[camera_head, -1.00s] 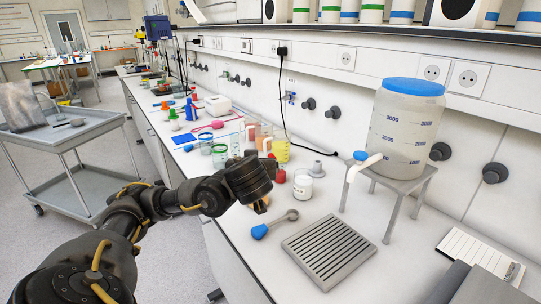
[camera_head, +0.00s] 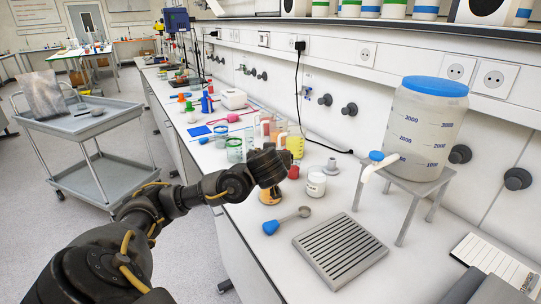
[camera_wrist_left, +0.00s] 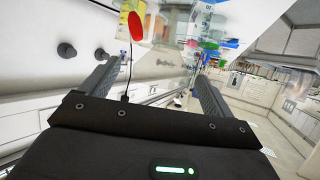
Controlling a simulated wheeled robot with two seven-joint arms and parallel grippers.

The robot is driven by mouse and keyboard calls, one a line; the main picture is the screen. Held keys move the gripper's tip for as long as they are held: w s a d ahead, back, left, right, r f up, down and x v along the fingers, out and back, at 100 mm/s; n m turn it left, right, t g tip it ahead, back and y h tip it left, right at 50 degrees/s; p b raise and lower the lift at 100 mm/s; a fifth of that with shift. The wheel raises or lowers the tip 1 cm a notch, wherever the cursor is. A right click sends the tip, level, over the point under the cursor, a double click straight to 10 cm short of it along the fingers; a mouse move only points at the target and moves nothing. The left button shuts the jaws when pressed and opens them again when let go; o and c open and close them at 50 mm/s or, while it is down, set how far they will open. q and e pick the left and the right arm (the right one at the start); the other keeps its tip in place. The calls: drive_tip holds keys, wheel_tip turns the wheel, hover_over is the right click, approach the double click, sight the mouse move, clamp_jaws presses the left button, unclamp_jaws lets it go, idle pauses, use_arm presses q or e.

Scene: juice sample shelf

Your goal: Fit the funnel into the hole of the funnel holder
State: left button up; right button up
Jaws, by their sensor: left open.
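My left gripper (camera_head: 270,165) is over the bench, among the glassware, and its fingertips are hard to make out in the head view. In the left wrist view its two fingers (camera_wrist_left: 155,92) are spread wide with nothing held between them. I cannot clearly pick out the funnel or the funnel holder. A small grey flanged piece (camera_head: 332,168) stands on the bench to the right of the gripper, but I cannot tell what it is. My right gripper is not in view.
An amber bottle (camera_head: 270,196) is just below the gripper. A white-labelled jar (camera_head: 316,183), red-capped vessel (camera_head: 293,171) and beakers (camera_head: 235,150) stand close by.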

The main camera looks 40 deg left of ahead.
use_arm(q)
drive_tip(key=p+x, duration=0.1)
drive_tip(key=x, duration=0.2)
drive_tip(key=shift+w+a+f, duration=0.15)
drive_tip(key=shift+a, duration=0.1)
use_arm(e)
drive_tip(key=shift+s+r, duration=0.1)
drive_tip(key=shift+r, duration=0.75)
use_arm(q)
drive_tip(key=c, duration=1.1)
drive_tip(key=shift+c, duration=0.2)
